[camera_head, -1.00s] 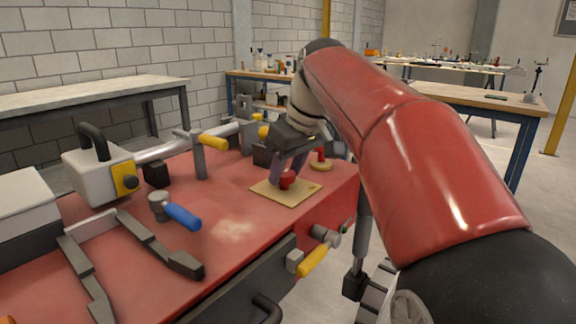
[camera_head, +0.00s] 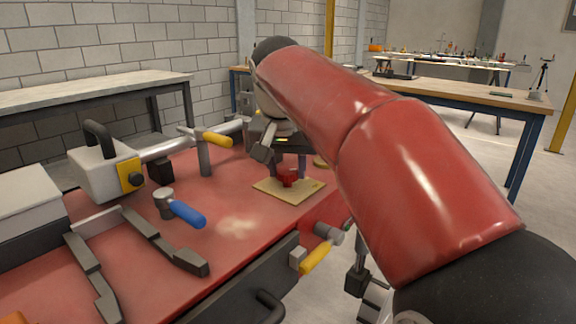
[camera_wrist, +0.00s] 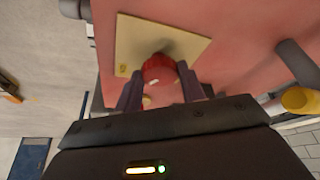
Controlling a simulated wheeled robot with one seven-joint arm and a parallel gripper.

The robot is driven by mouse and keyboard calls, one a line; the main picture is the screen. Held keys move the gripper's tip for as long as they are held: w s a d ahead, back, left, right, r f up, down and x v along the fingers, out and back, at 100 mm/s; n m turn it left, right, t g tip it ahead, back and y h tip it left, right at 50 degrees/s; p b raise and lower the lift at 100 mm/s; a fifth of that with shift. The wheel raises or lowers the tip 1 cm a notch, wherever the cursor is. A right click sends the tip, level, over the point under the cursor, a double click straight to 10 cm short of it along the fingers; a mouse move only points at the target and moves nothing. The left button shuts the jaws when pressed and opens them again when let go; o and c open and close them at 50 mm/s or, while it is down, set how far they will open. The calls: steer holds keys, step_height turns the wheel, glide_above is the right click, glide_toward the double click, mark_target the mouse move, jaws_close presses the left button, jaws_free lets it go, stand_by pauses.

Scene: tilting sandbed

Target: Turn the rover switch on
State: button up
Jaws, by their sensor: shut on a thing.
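The rover switch is a red knob (camera_head: 288,177) on a tan square plate (camera_head: 272,191) set on the red deck. In the wrist view the knob (camera_wrist: 159,72) sits between the two dark fingers of my gripper (camera_wrist: 160,88), with the plate (camera_wrist: 130,45) behind it. My gripper (camera_head: 289,168) is shut on the knob. In the head view my arm and the gripper body hide part of the area behind the knob. Whether the switch is on or off cannot be told.
A blue-handled valve (camera_head: 185,213) and dark rails (camera_head: 165,243) lie left on the red deck (camera_head: 225,245). A yellow-handled lever (camera_head: 214,139) stands behind. Another yellow handle (camera_head: 316,257) juts from the front side.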

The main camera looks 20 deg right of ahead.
steer(key=shift+m+h, duration=0.3)
steer(key=shift+m, duration=0.5)
steer(key=o, duration=1)
steer(key=shift+c, duration=0.2)
steer(key=v, duration=0.7)
steer(key=shift+r, duration=0.4)
steer(key=shift+a, duration=0.15)
